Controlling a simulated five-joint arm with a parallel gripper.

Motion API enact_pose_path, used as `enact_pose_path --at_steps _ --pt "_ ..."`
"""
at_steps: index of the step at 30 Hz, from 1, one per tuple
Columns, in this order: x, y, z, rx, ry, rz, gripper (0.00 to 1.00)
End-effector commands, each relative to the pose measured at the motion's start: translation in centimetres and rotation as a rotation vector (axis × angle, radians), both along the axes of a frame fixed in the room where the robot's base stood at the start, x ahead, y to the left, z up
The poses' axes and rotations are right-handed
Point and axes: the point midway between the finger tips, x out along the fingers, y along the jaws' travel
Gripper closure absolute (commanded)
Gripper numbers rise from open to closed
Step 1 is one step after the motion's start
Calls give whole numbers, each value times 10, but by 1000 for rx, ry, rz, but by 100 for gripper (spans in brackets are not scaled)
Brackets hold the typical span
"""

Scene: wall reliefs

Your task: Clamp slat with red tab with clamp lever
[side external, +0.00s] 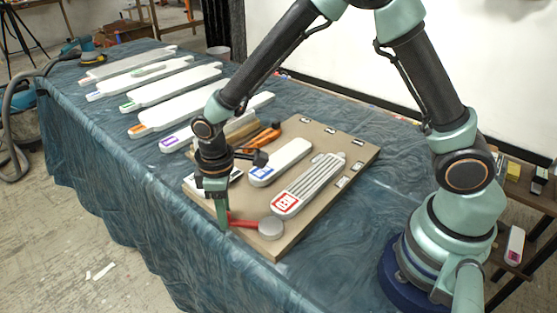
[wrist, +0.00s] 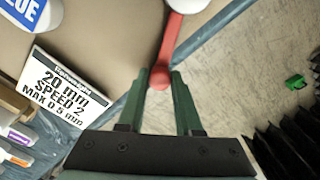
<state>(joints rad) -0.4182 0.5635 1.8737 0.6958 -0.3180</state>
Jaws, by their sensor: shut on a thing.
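The slat with the red tab (side external: 318,178) lies on the tan board (side external: 355,160), its red tab (side external: 285,203) toward the board's near edge. The clamp lever (side external: 245,222) is a red arm with a round grey disc (side external: 271,227) at the board's near corner. In the wrist view its red arm (wrist: 171,45) runs down to a rounded end. My gripper (wrist: 160,84) has its green fingers shut on that end; in the side view my gripper (side external: 223,218) is at the board's near edge. The disc does not visibly cover the red tab.
A slat with a blue tab (side external: 280,162) lies beside the red-tab slat; its corner shows in the wrist view (wrist: 28,12). A printed card (wrist: 62,86) lies on the board. An orange tool (side external: 262,138) lies behind. Several slats (side external: 175,88) cover the table's far left.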

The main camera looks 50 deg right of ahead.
Motion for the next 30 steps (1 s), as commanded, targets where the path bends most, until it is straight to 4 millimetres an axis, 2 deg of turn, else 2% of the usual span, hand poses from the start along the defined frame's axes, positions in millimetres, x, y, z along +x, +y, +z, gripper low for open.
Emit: enact_pose_path --at_steps 15,30 --pt "-31 28 1 1 -18 495 100" --pt "-65 36 1 -3 -29 913 100"
